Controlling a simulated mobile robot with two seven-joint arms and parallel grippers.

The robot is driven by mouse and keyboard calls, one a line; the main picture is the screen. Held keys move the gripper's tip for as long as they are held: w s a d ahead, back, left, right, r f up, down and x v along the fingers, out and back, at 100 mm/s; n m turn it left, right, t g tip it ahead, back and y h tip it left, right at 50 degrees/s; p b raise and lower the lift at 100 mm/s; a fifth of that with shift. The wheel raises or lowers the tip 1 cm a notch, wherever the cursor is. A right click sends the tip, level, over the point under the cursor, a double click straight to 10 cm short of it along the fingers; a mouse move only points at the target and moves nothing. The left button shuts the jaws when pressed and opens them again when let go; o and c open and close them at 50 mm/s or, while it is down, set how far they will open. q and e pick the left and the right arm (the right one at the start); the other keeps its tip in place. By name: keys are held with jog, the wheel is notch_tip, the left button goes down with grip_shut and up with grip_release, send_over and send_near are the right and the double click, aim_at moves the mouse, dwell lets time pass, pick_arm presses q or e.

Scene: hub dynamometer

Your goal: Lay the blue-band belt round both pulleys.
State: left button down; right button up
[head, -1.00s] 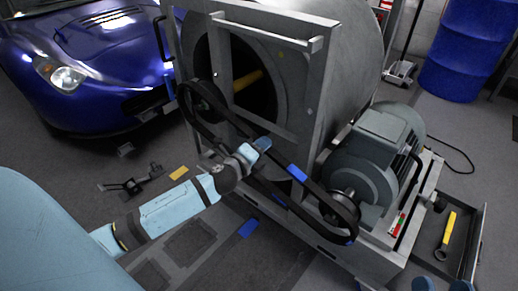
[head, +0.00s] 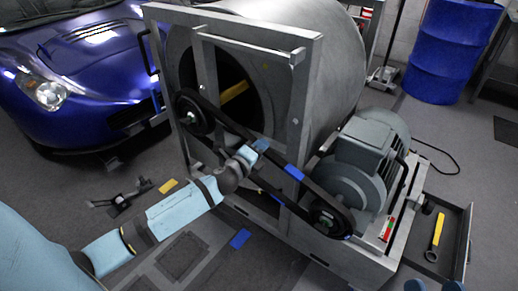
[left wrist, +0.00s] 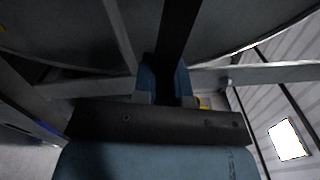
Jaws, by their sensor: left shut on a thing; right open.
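The black belt with a blue band (head: 292,171) loops round the left pulley (head: 191,119) on the drum side and the right pulley (head: 326,219) on the motor. I cannot tell whether it sits fully in both grooves. My left gripper (head: 260,146) is shut on the belt's upper run, between the pulleys and left of the blue band. In the left wrist view the dark belt (left wrist: 178,35) runs between the blue fingers (left wrist: 167,88). My right gripper (head: 434,285) shows only as blue fingertips, spread apart, at the bottom right edge.
The grey frame (head: 311,95) with its crossbar stands just behind the belt. The motor (head: 365,160) is at its right. An open tray (head: 462,225) with a yellow-handled tool (head: 437,231) lies at the right. A blue car (head: 75,70) stands at the back left.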

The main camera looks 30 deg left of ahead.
pick_arm(q)
jog(key=shift+f, duration=0.15)
dwell(0.6)
jog(key=c, duration=0.7)
grip_release()
jog(key=shift+s+a, duration=0.2)
jog(key=shift+s, duration=2.3)
jog(key=shift+s+a, duration=0.2)
jog(key=shift+s, duration=2.25)
